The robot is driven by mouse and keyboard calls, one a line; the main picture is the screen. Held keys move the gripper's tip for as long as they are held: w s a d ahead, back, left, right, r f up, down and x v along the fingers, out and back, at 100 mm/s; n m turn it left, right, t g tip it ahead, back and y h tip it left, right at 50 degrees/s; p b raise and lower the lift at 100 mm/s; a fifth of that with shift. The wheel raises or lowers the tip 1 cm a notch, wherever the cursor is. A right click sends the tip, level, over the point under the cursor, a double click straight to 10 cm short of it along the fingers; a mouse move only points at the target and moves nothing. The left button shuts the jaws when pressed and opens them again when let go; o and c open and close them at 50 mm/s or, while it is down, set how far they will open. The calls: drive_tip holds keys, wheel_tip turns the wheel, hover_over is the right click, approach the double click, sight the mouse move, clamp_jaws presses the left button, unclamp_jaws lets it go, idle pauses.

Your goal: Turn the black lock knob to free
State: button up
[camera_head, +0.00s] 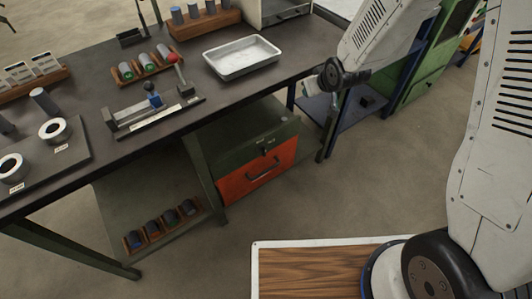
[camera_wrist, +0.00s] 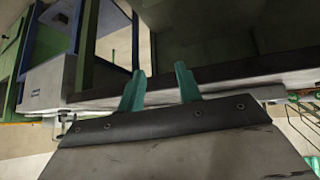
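A small black knob (camera_head: 264,152) shows on the green cabinet front, just above the orange drawer (camera_head: 262,172), in the head view; I take it to be the lock knob. It is too small to tell which way it is turned. The drawer has a dark handle and looks closed. My gripper shows in the wrist view (camera_wrist: 160,72) with two teal fingers apart and nothing between them. In the head view my wrist is right of the cabinet, by the table's right end, apart from the knob; the fingers there are unclear. I cannot make out the knob in the wrist view.
The dark workbench (camera_head: 185,130) above the cabinet bears a metal tray (camera_head: 242,72), a clamp fixture (camera_head: 152,120) and several cylinders in wooden racks. A bench leg stands left of the drawer. A blue-framed shelf (camera_head: 365,112) is at the right. Floor before the drawer is clear.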

drive_tip(key=w+a+f+y, duration=0.15)
drive_tip(key=a+f, duration=0.25)
drive_tip(key=f, duration=0.4)
drive_tip(key=n+t+y, duration=0.2)
drive_tip(key=t+y, duration=0.1)
drive_tip(key=y, duration=0.1)
approach(265, 152)
drive_tip(key=w+f, duration=0.1)
drive_tip(key=x, duration=0.8)
drive_tip(key=shift+a+r, duration=0.1)
drive_tip(key=shift+a, duration=0.2)
clamp_jaws()
